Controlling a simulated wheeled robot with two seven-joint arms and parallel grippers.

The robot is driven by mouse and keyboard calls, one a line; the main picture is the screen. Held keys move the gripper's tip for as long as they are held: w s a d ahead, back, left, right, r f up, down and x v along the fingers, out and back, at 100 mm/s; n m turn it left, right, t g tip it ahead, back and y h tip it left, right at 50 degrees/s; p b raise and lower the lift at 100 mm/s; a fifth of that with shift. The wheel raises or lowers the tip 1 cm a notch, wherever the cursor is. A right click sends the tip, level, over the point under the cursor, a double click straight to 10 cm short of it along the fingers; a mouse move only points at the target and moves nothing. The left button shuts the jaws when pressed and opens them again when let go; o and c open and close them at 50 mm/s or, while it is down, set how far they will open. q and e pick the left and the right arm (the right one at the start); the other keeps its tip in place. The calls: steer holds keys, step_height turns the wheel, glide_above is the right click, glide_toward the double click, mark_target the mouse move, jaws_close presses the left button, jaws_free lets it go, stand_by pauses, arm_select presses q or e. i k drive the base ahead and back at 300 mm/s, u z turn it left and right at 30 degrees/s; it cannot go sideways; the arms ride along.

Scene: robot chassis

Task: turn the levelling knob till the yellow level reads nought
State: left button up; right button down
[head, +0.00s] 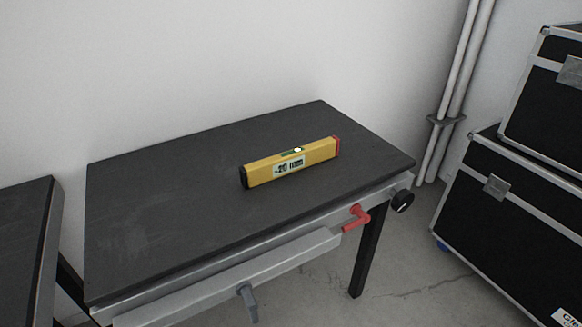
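The yellow level (262,174) lies on the dark top of the table (165,205), right of the middle. Its label (289,166) appears to read "-20 mm", in small print. A bubble vial with a white spot (297,149) shows on its upper edge. A black round knob (402,201) with a white mark sits at the table's front right corner. A red handle (357,216) is on the front rail left of the knob. Neither of my grippers shows in the head view.
A grey lever (248,303) hangs below the front rail (240,276). Another dark table (25,240) stands at the left. Black cases with metal edges (505,215) are stacked at the right. White pipes (456,95) run up the wall behind. Most of the tabletop is clear.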

mark_target(402, 200)
steer(key=k, duration=0.5)
steer(key=z, duration=1.7)
steer(key=i, duration=1.05)
steer(key=u, duration=1.6)
